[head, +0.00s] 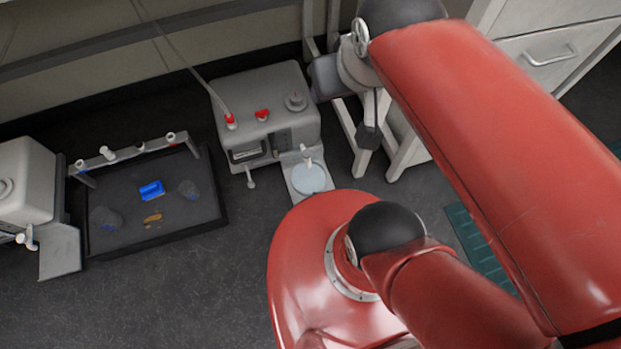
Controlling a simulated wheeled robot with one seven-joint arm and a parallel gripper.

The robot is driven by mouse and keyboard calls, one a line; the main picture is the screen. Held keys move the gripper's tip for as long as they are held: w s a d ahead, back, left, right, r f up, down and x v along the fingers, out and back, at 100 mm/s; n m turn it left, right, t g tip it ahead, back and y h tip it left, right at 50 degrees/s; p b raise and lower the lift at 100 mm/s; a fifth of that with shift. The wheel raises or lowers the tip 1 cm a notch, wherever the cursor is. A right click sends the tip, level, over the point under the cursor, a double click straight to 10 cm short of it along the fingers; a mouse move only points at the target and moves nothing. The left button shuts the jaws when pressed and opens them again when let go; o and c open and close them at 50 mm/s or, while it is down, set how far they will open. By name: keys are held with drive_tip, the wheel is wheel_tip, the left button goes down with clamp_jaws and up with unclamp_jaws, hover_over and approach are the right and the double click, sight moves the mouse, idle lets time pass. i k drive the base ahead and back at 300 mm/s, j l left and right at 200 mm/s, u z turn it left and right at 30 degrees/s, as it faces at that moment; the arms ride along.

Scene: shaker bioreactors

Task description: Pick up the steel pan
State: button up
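I cannot clearly make out a steel pan. A small round pale dish (308,179) sits on a light plate at the front of the grey machine (268,97); I cannot tell whether it is the pan. My red arm covers much of the middle and right of the head view and hides the floor and whatever lies behind it. My gripper is not in this view.
A black tray (165,238) on the dark surface at left holds a blue block (152,190), greyish lumps and a small orange-brown piece. A rail with white knobs (108,153) runs along its back. A white machine (22,185) stands far left. White drawers (550,52) are upper right.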

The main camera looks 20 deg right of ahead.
sight(305, 182)
drive_tip(key=z, duration=0.8)
drive_tip(key=j+z, duration=0.15)
drive_tip(key=z, duration=0.3)
drive_tip(key=k+j+z, duration=0.1)
drive_tip(key=z, duration=0.4)
drive_tip(key=k+z, duration=0.15)
drive_tip(key=z, duration=0.3)
drive_tip(key=k+j, duration=0.2)
drive_tip(key=k, duration=0.35)
